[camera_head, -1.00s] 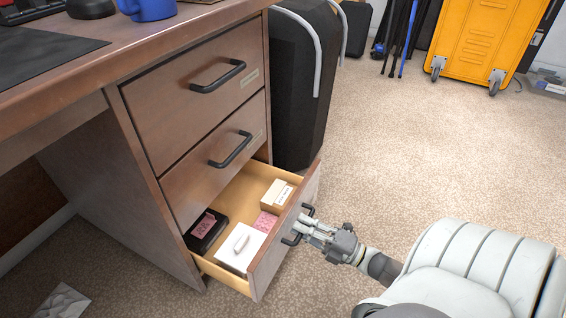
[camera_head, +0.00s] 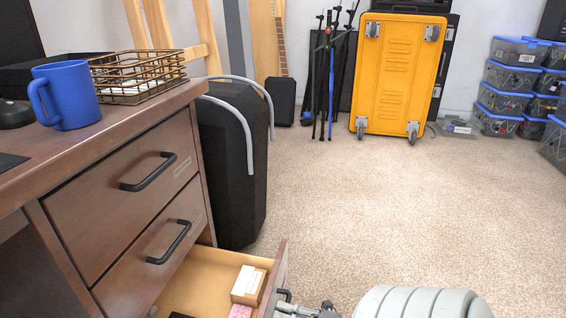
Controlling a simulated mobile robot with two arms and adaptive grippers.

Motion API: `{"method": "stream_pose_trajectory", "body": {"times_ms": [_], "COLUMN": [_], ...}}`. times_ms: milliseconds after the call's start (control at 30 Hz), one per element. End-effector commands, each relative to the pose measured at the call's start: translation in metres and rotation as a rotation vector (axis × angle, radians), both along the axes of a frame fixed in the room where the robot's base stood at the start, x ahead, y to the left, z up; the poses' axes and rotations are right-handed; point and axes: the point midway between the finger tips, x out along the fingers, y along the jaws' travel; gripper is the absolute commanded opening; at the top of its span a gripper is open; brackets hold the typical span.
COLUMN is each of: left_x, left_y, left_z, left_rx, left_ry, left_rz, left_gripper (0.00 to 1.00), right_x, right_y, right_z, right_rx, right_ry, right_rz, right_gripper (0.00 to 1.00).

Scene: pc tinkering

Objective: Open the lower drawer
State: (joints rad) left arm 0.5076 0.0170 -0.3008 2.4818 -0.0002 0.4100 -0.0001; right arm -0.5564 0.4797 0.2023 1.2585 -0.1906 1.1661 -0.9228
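The lower drawer (camera_head: 281,276) of the brown wooden desk is pulled out at the bottom of the view. Its front and inside are partly cut off by the lower picture edge. A small box (camera_head: 247,286) and part of a pink item (camera_head: 240,311) show inside. Its dark handle (camera_head: 285,294) shows only in part. My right gripper (camera_head: 288,308) is at this handle, at the bottom edge. Its fingers are mostly cut off, so their grip on the bar is unclear. My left gripper is not in view.
Two closed drawers with black handles (camera_head: 150,172) (camera_head: 170,243) are above. A blue mug (camera_head: 65,95) and a wire basket (camera_head: 135,72) stand on the desktop. A black case (camera_head: 232,170) stands beside the desk. Carpet to the right is clear, up to an orange cabinet (camera_head: 398,75).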

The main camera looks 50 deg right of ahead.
Motion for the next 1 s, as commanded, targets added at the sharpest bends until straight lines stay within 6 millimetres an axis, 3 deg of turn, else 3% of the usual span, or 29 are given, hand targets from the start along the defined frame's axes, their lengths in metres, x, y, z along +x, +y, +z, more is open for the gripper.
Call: {"method": "stream_pose_trajectory", "body": {"times_ms": [133, 533, 1000], "left_x": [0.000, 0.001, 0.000], "left_y": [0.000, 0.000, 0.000], "left_z": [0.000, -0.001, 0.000], "left_rx": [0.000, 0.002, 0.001], "left_ry": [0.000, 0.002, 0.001], "left_rz": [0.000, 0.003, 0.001], "left_gripper": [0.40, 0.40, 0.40], "right_x": [0.000, -0.007, -0.090], "right_y": [0.000, -0.003, -0.038], "right_z": [0.000, -0.002, -0.019], "right_rx": [0.000, 0.000, 0.000], "right_ry": [0.000, 0.001, 0.003], "right_rz": [0.000, -0.001, -0.002], "right_gripper": [0.33, 0.33, 0.33]}}
